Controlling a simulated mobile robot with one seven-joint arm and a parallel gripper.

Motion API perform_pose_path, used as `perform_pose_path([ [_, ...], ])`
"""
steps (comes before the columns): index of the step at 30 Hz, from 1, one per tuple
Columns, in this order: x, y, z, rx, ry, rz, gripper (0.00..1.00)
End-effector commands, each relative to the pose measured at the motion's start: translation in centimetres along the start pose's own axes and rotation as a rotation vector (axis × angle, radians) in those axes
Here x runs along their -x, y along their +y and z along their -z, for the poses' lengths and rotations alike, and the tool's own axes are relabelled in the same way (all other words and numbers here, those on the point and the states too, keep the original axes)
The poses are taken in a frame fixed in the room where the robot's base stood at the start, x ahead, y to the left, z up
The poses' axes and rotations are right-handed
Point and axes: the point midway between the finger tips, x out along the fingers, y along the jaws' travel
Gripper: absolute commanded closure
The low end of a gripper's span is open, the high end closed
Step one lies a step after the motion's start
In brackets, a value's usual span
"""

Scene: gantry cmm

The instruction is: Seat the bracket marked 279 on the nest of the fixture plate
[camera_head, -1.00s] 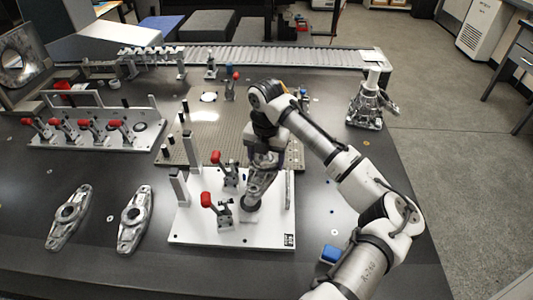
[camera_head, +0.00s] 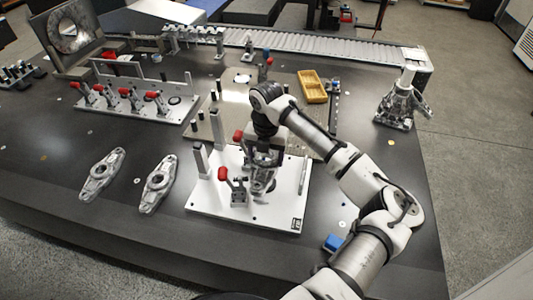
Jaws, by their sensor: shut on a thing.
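The white fixture plate (camera_head: 220,207) lies on the dark table in the middle of the view, with red-handled clamps (camera_head: 238,188) and upright posts. My gripper (camera_head: 264,160) points down over the plate, shut on a grey metal bracket (camera_head: 262,180). The bracket's lower end is close to the plate, right of the front clamp; whether it touches is not clear. The nest is hidden behind the bracket and gripper. No 279 marking is readable. Two similar grey brackets (camera_head: 102,174) (camera_head: 158,184) lie flat on the table, left of the plate.
A perforated plate (camera_head: 225,118) with a yellow tray (camera_head: 312,87) lies behind. A row of red clamps (camera_head: 130,98) stands back left, a metal casting (camera_head: 400,104) back right. A blue block (camera_head: 333,242) sits near my arm. The table's front left is clear.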

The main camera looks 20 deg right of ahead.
Motion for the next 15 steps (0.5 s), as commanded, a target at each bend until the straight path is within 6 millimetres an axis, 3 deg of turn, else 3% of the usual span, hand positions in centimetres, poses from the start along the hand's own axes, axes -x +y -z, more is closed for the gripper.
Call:
perform_pose_path([
  [15,-1.9,0.0,0.0,0.001,-0.002,0.000,0.74],
])
